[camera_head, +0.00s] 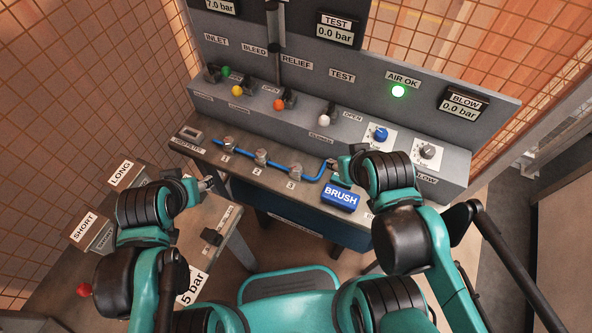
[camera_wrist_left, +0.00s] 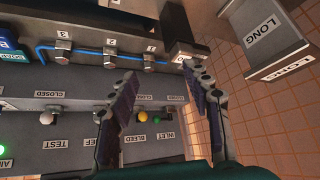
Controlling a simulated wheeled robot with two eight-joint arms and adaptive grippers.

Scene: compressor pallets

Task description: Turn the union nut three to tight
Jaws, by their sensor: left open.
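Union nut three (camera_head: 295,171) is a metal hex fitting on the blue pipe (camera_head: 311,179), at the right of a row with nut two (camera_head: 261,157) and nut one (camera_head: 229,143). In the left wrist view nut three (camera_wrist_left: 62,48) is at the upper left, clear of the fingers. My left gripper (camera_head: 208,184) is open and empty, left of the row and well apart from nut three; its spread fingers (camera_wrist_left: 160,75) show in the left wrist view. My right gripper (camera_head: 336,171) is by the pipe's right end, above the brush block; its fingers are partly hidden by the arm.
A blue BRUSH block (camera_head: 341,195) lies on the bench's front right. Behind the nuts stands a grey panel with coloured valve knobs, including an orange one (camera_head: 279,104). A green AIR OK lamp (camera_head: 398,91) is lit. LONG (camera_head: 121,173) and SHORT (camera_head: 84,227) bins stand left.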

